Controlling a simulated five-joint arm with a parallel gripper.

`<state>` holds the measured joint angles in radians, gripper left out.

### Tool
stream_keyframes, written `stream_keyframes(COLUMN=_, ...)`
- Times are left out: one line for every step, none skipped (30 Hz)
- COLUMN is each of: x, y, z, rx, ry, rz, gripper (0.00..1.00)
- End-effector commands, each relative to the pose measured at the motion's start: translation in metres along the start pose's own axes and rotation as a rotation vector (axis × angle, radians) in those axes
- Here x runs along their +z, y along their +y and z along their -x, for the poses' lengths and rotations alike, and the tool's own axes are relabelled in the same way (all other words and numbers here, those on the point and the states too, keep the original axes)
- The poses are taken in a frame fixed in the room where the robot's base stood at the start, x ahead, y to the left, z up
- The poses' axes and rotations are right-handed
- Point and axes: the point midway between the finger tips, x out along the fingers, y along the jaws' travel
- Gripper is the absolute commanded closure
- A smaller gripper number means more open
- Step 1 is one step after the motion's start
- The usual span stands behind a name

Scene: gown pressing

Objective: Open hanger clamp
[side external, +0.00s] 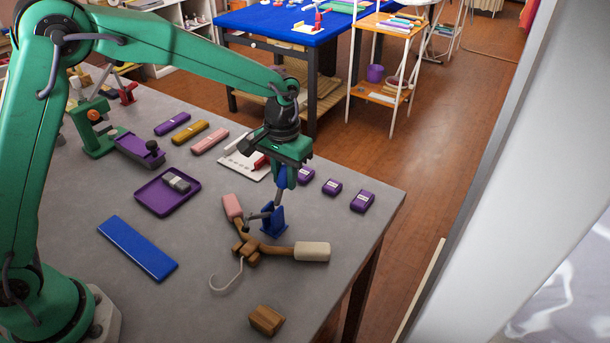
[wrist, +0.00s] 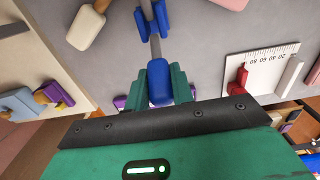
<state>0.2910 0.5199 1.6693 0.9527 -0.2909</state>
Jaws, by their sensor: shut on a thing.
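A wooden hanger (side external: 272,250) lies on the grey table, with a pink pad (side external: 232,207) on one end and a cream pad (side external: 312,251) on the other. Its wire hook curls to the lower left. A blue clamp (side external: 273,220) stands against the hanger between the two pads; a grey metal lever rises from it to a blue handle (side external: 282,180). My gripper (side external: 283,168) is above the clamp, shut on that handle. In the wrist view the green fingers (wrist: 160,85) are on either side of the blue handle (wrist: 159,83). Whether the clamp's jaw touches the hanger is hard to tell.
A white ruled plate (side external: 240,162) with a red piece lies behind the clamp. Several purple blocks (side external: 332,187) sit to its right near the table edge. A purple tray (side external: 167,192), a blue slab (side external: 137,247) and a wooden block (side external: 267,320) lie around the hanger.

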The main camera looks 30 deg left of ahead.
Motion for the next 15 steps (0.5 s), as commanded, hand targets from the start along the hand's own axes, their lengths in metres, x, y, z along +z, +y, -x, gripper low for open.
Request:
stream_keyframes(x=0.0, y=0.0, z=0.0, rx=-0.001, ry=-0.002, rz=0.0, gripper=1.0)
stream_keyframes(x=-0.001, y=0.0, z=0.0, rx=-0.002, ry=-0.005, rz=0.0, gripper=1.0)
stream_keyframes(x=-0.001, y=0.0, z=-0.001, rx=-0.003, ry=-0.01, rz=0.0, gripper=1.0)
stream_keyframes(x=-0.002, y=0.0, z=-0.001, rx=-0.005, ry=-0.016, rz=0.0, gripper=1.0)
stream_keyframes(x=-0.002, y=0.0, z=-0.002, rx=-0.007, ry=-0.024, rz=0.0, gripper=1.0)
stream_keyframes(x=-0.003, y=0.0, z=-0.002, rx=-0.01, ry=-0.034, rz=-0.001, gripper=1.0)
stream_keyframes(x=-0.004, y=0.0, z=-0.003, rx=-0.013, ry=-0.044, rz=-0.001, gripper=1.0)
stream_keyframes(x=-0.005, y=0.0, z=-0.003, rx=-0.016, ry=-0.055, rz=-0.001, gripper=1.0)
stream_keyframes(x=-0.006, y=0.0, z=-0.004, rx=-0.021, ry=-0.071, rz=-0.002, gripper=1.0)
stream_keyframes(x=-0.007, y=0.0, z=-0.004, rx=-0.024, ry=-0.082, rz=-0.002, gripper=1.0)
stream_keyframes(x=-0.008, y=0.0, z=-0.005, rx=-0.028, ry=-0.096, rz=-0.003, gripper=1.0)
stream_keyframes(x=-0.009, y=0.0, z=-0.006, rx=-0.033, ry=-0.112, rz=-0.003, gripper=1.0)
stream_keyframes(x=-0.01, y=0.0, z=-0.007, rx=-0.036, ry=-0.124, rz=-0.004, gripper=1.0)
stream_keyframes(x=-0.011, y=0.0, z=-0.007, rx=-0.04, ry=-0.137, rz=-0.005, gripper=1.0)
stream_keyframes(x=-0.012, y=0.0, z=-0.008, rx=-0.044, ry=-0.152, rz=-0.005, gripper=1.0)
